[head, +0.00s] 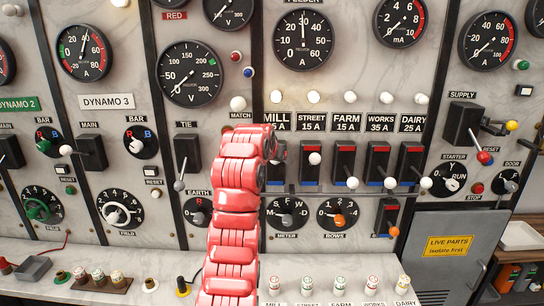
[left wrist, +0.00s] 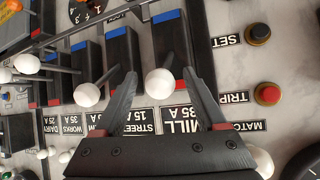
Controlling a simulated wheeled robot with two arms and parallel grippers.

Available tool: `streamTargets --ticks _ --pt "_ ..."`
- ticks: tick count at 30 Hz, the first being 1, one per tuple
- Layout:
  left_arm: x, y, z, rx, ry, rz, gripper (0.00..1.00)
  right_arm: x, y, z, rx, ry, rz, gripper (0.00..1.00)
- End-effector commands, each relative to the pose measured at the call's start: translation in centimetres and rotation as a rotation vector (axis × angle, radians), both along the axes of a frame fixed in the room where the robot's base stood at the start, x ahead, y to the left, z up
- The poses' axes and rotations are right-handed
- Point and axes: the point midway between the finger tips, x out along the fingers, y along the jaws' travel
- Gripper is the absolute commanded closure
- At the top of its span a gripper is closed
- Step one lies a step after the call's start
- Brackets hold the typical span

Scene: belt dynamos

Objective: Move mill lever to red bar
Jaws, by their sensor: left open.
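The mill lever's white ball knob (left wrist: 160,83) shows in the left wrist view, on its black switch housing with a blue bar (left wrist: 168,16) at the end away from the MILL label (left wrist: 183,122). My left gripper (left wrist: 160,73) is open, with one dark finger on each side of this knob. I cannot tell whether either finger touches it. The mill switch's red bar is not clearly visible. My right gripper is not in view.
The street lever's knob (head: 315,158) is close on the right of the mill switch; it also shows in the left wrist view (left wrist: 87,95). The farm knob (head: 352,183), works knob (head: 389,183) and dairy knob (head: 426,183) follow. A red trip button (left wrist: 268,94) is nearby.

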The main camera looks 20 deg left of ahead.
Motion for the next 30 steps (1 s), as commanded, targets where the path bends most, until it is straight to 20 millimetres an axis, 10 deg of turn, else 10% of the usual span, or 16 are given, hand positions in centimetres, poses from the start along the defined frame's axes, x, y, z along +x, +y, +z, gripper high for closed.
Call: streamTargets --ticks 12,30 --pt "-7.3 -0.4 4.8 -0.001 -0.009 -0.001 0.27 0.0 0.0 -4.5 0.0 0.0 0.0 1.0" --pt "-12.1 -0.7 8.8 -0.004 -0.004 -0.003 0.27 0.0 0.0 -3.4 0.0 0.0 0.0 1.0"
